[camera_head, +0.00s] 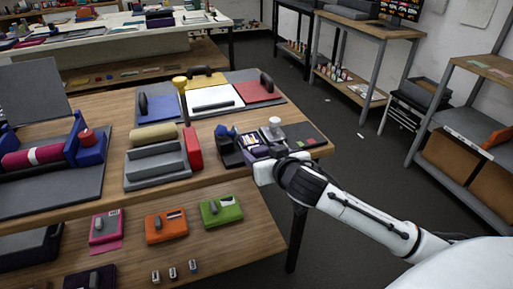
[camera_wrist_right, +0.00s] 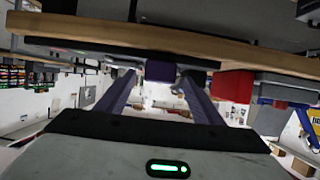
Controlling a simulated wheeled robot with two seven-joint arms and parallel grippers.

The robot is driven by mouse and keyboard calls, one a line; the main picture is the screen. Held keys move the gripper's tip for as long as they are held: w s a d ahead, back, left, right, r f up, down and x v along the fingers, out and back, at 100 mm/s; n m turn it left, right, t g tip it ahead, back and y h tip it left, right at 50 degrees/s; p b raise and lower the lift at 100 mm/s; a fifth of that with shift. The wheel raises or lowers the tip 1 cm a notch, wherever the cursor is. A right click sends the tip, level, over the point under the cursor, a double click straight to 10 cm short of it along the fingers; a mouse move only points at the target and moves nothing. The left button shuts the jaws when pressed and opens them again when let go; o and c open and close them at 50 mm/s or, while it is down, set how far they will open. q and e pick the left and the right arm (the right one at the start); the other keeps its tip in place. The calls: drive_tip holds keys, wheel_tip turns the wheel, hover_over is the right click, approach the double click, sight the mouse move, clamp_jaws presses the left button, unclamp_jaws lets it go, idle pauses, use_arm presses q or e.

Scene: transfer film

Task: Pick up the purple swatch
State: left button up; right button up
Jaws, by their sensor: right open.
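My right gripper (camera_head: 256,150) reaches in from the right to the right part of the wooden table, by a dark holder (camera_head: 231,153). Its two fingers are spread apart in the right wrist view (camera_wrist_right: 157,82). A small purple block (camera_wrist_right: 160,70), perhaps the purple swatch, shows between and beyond the fingertips there. I cannot tell whether the fingers touch it. In the head view the gripper area is crowded, and purple swatch and fingers are hard to tell apart. My left gripper is not in view.
A red block (camera_head: 194,149) and a grey stepped stand (camera_head: 157,162) are left of the holder. A white-topped object (camera_head: 274,126) stands close behind the gripper. Pink, orange and green pads (camera_head: 222,211) lie on the lower front shelf. Open floor (camera_head: 350,165) lies to the right.

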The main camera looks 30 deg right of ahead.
drive_tip(key=shift+x, duration=0.8)
drive_tip(key=shift+c, duration=0.4)
drive_tip(key=shift+f, duration=0.1)
drive_tip(key=c, duration=1)
drive_tip(key=shift+c, duration=0.2)
